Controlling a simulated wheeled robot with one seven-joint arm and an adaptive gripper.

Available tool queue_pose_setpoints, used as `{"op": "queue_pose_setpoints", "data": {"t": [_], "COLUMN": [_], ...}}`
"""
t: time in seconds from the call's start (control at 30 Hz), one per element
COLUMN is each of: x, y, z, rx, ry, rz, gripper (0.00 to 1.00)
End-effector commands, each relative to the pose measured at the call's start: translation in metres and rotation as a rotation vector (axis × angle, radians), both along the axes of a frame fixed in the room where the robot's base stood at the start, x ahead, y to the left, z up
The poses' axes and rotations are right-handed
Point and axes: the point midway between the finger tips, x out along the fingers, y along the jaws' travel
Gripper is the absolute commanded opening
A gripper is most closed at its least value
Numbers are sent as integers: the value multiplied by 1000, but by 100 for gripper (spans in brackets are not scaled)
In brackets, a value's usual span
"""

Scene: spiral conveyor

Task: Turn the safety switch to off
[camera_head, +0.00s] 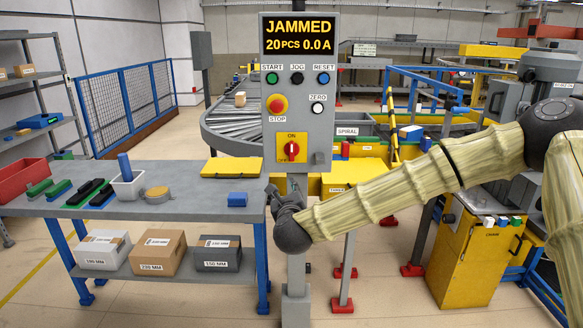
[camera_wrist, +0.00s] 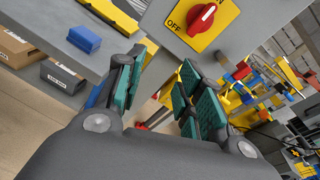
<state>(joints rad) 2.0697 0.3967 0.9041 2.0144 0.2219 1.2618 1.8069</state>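The safety switch (camera_head: 291,149) is a red rotary knob on a yellow square plate, low on the grey control panel (camera_head: 325,95). The ON label is above the knob, and the knob stands upright towards it. In the wrist view the red knob (camera_wrist: 202,20) is at the top, with the OFF label to its left and its white mark pointing away from OFF. My gripper (camera_wrist: 165,77) is open and empty, its teal-padded fingers apart. The fingers lie below the switch in the wrist view, not touching the knob. In the head view my gripper (camera_head: 272,192) is below and left of the switch, partly hidden.
A grey workbench (camera_head: 200,195) with bins and a blue block (camera_head: 237,199) stands left of the panel post. A red stop button (camera_head: 277,105) and several other buttons sit above the switch. The display reads JAMMED. A roller conveyor (camera_head: 228,122) is behind.

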Motion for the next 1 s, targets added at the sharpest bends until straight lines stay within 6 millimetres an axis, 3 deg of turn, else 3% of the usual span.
{"op": "queue_pose_setpoints", "data": {"t": [0.1,0.2,0.3,0.47,1.0], "x": [16,21,25,38,117], "y": [-10,-15,-18,-17,-17], "z": [47,73,86,89,87], "rx": [192,291,336,344,340], "ry": [-62,-93,-108,-108,-107], "rz": [-72,-102,-116,-118,-117], "gripper": [37,37,37,37,37]}}
